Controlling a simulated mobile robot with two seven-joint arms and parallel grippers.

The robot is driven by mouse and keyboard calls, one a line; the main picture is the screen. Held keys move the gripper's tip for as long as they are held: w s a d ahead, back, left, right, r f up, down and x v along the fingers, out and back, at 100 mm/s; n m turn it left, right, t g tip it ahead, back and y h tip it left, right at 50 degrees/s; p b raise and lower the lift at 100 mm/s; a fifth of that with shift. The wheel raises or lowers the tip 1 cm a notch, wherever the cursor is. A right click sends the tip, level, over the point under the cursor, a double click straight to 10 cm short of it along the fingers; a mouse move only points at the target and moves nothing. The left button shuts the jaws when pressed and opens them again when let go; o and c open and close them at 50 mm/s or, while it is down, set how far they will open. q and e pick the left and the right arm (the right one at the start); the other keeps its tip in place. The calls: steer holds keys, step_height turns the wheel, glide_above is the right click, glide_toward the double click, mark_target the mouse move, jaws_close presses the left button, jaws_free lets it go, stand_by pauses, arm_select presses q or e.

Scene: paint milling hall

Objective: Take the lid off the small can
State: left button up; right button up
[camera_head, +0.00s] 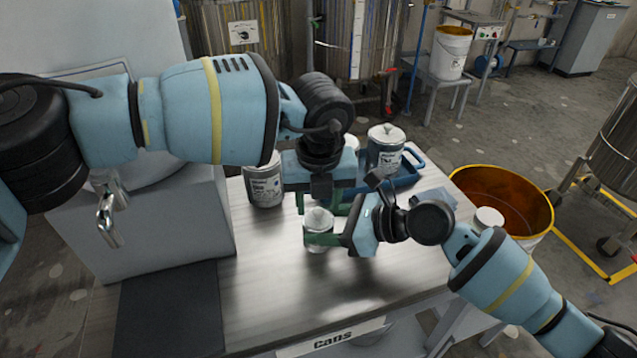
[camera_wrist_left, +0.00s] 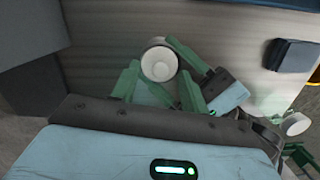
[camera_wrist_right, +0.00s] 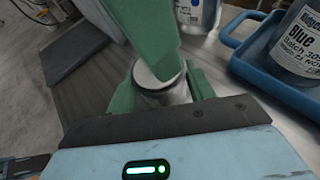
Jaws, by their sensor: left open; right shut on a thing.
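The small can (camera_head: 318,240) stands upright on the metal table, with its pale round lid (camera_head: 319,217) on top. The lid (camera_wrist_left: 159,65) shows from above in the left wrist view. My right gripper (camera_head: 322,238) is shut on the can's body from the right; its green fingers flank the can (camera_wrist_right: 165,94) in the right wrist view. My left gripper (camera_head: 326,207) is open, pointing down just above and behind the can. Part of the can's body is hidden by fingers.
A larger grey can (camera_head: 264,187) stands at the back left. Another lidded can (camera_head: 385,150) stands in a blue tray (camera_head: 408,178) behind my right gripper. An orange-lined bucket (camera_head: 505,195) is beyond the table's right side. The table's front is clear.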

arm_select(q)
steer(key=shift+w+f, duration=0.1)
steer(key=shift+f, duration=0.6)
jaws_close()
steer(key=shift+r, duration=0.35)
stand_by(0.5)
steer(key=shift+r, duration=0.75)
steer(key=shift+r, duration=0.1)
